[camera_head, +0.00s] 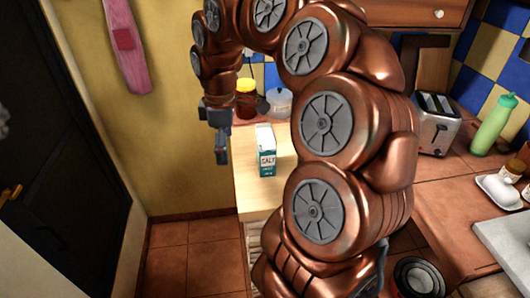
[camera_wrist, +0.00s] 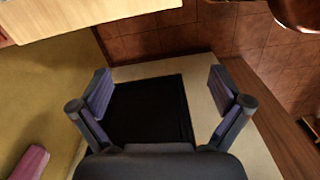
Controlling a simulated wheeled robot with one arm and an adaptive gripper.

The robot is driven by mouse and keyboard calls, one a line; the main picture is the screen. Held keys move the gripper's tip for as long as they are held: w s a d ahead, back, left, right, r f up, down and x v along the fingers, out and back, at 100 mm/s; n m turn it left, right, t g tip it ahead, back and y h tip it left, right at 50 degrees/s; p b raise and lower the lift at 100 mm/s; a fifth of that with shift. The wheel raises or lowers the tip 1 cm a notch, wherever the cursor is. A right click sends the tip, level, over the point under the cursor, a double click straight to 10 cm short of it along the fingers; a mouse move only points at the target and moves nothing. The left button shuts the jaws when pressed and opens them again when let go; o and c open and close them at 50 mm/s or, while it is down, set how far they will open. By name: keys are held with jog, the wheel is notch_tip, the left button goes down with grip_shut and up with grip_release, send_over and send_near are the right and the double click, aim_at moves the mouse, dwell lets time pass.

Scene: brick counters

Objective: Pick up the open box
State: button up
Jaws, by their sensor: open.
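A white and teal salt carton (camera_head: 265,150) stands upright on the light wooden counter (camera_head: 246,190) in the head view. It is the only box-like carton I can make out; I cannot tell whether its top is open. My gripper (camera_head: 222,155) hangs to the left of the carton, apart from it, beside the counter's left edge. In the wrist view my gripper (camera_wrist: 160,95) has its two fingers spread wide with nothing held between them. Behind them is the distant dark door (camera_wrist: 150,110). The carton does not show in the wrist view.
A jar with a yellow lid (camera_head: 246,98) and a glass container (camera_head: 280,102) stand behind the carton. A toaster (camera_head: 435,122) and green bottle (camera_head: 494,125) are at the right. The tiled floor (camera_head: 185,260) left of the counter is clear.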

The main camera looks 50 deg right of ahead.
aim_at(267, 136)
jog(key=shift+n, duration=0.8)
jog(key=d, duration=0.5)
jog(key=w+d+f, duration=0.1)
jog(key=d, duration=0.5)
jog(key=d+f, duration=0.1)
jog(key=d, duration=0.4)
jog(key=shift+w+d+f, duration=0.15)
jog(key=shift+w+d, duration=0.05)
jog(key=shift+d, duration=0.1)
jog(key=shift+d+f, duration=0.1)
jog(key=shift+f, duration=0.1)
jog(key=shift+f+p, duration=0.4)
jog(key=shift+f, duration=0.25)
jog(key=shift+w+a+f+p, duration=0.15)
jog(key=shift+f+p, duration=0.45)
jog(key=shift+f, duration=0.65)
jog(key=shift+a+f+p, duration=0.15)
jog(key=shift+f+p, duration=0.35)
jog(key=shift+f, duration=1.3)
jog(key=c, duration=1.3)
jog(key=shift+o, duration=0.2)
jog(key=shift+r, duration=0.1)
jog(key=shift+r, duration=0.1)
